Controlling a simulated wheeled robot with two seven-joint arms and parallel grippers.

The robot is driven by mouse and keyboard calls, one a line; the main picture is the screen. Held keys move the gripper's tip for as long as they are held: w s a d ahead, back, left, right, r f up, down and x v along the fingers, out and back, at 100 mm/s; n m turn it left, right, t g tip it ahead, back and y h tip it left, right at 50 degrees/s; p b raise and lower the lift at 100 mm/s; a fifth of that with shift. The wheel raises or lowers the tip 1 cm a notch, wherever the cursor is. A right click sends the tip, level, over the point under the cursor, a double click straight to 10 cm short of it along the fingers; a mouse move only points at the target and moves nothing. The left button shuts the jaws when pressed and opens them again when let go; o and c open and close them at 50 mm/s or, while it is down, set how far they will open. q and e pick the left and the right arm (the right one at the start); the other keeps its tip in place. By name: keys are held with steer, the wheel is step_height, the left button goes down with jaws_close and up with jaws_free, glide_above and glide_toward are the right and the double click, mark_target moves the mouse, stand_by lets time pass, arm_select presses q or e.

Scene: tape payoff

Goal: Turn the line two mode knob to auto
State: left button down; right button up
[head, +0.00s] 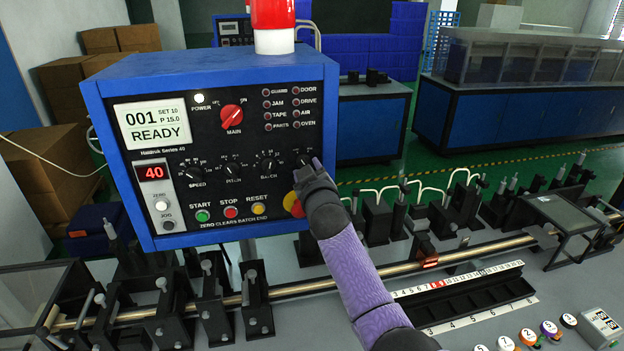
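A blue control box (210,70) with a black panel fills the left middle of the head view. Its top row of small black knobs reads SPEED (195,173), PITCH (232,169) and BATCH (269,164). A fourth knob (304,159) at the right end is partly covered by my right gripper (313,172), so its label and setting cannot be read. The gripper's tips are at this knob; I cannot tell whether they touch or grip it. I see no readable line two or auto marking. My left gripper is not in view.
The panel has a READY screen (152,124), a red MAIN switch (232,118), and START (202,216), STOP (231,212) and RESET (259,208) buttons. A red and yellow button (292,203) sits close under my gripper. A metal rod (480,248) and black stands (378,218) lie beyond my forearm.

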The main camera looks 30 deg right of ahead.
steer(key=v, duration=0.9)
